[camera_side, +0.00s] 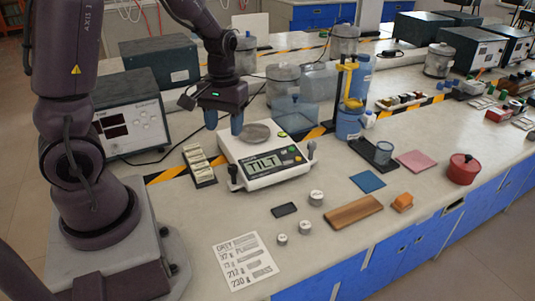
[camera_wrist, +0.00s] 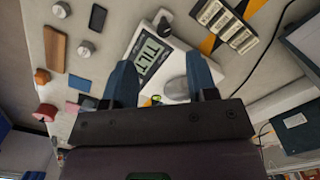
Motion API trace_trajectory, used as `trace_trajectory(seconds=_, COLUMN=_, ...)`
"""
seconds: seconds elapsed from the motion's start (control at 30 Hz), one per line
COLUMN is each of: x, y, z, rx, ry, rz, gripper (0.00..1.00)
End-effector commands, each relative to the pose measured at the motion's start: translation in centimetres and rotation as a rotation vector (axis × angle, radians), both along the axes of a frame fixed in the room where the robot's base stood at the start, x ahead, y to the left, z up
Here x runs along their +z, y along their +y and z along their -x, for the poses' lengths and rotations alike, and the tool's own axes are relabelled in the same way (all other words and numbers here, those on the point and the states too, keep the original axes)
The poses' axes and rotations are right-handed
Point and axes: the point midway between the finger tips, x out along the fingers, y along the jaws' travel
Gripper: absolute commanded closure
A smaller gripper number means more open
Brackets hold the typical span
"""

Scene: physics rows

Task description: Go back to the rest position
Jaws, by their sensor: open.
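My gripper (camera_side: 224,121) hangs above the back left part of a white scale, its two blue fingers pointing down. In the wrist view my gripper (camera_wrist: 164,84) shows its fingers spread wide apart with nothing held between them. The scale (camera_side: 262,176) stands on the bench with a round grey pan (camera_side: 256,132) and a display reading "TILT"; in the wrist view the scale (camera_wrist: 140,37) lies beyond and between the fingers. The pan looks empty. No mark for a rest position shows.
A slotted block of pale pieces (camera_side: 199,165) stands left of the scale. Metal weights (camera_side: 316,198), a wooden block (camera_side: 353,211), a dark slab (camera_side: 285,209) and a paper list (camera_side: 244,261) lie in front. Clear containers (camera_side: 293,112) and a yellow-topped stand (camera_side: 348,95) stand behind and right.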

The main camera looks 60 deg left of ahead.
Motion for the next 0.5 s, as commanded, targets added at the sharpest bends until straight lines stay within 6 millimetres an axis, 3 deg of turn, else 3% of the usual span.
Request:
trace_trajectory(seconds=0.3, x=8.0, y=-7.7, z=2.5, rx=-0.402, ry=-0.196, rz=-0.016, gripper=0.47)
trace_trajectory(seconds=0.5, x=12.1, y=-11.3, z=5.3, rx=-0.617, ry=-0.352, rz=-0.105, gripper=0.47)
